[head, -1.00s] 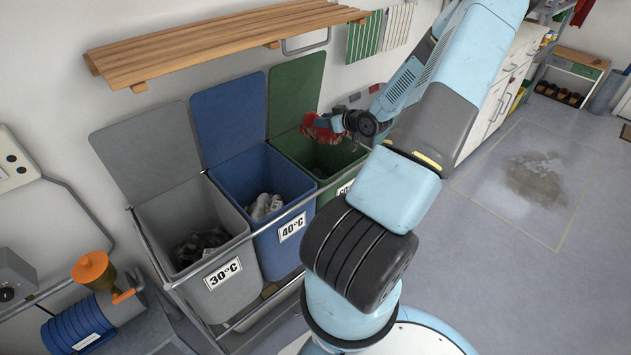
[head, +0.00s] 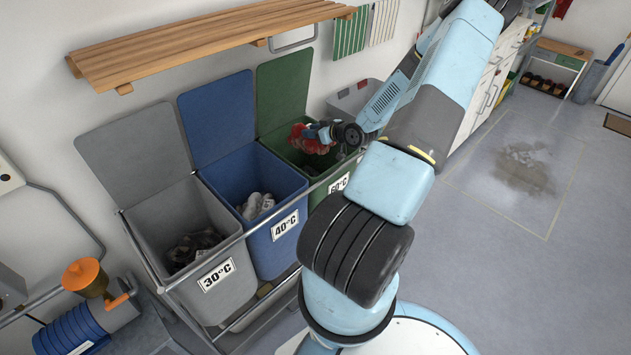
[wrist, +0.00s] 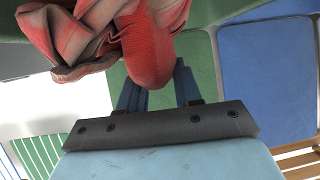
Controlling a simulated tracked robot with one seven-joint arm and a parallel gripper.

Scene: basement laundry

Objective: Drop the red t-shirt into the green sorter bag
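The red t-shirt (head: 308,141) is a crumpled bundle in the head view. It hangs from my gripper (head: 322,132) over the mouth of the green sorter bag (head: 318,192), in front of its raised green lid. In the wrist view the red t-shirt (wrist: 152,45), with greyish folds, bunches at the ends of my gripper's two blue fingers (wrist: 158,78). The fingers stand a little apart with cloth at their tips. The green bag carries a 60°C label, partly covered by my arm. Its inside is mostly hidden.
The blue 40°C bag (head: 277,237) and grey 30°C bag (head: 225,285) stand left of the green one, lids raised, with laundry inside. A wooden slatted shelf (head: 200,50) juts from the wall above. A grey basket (head: 352,98) sits behind.

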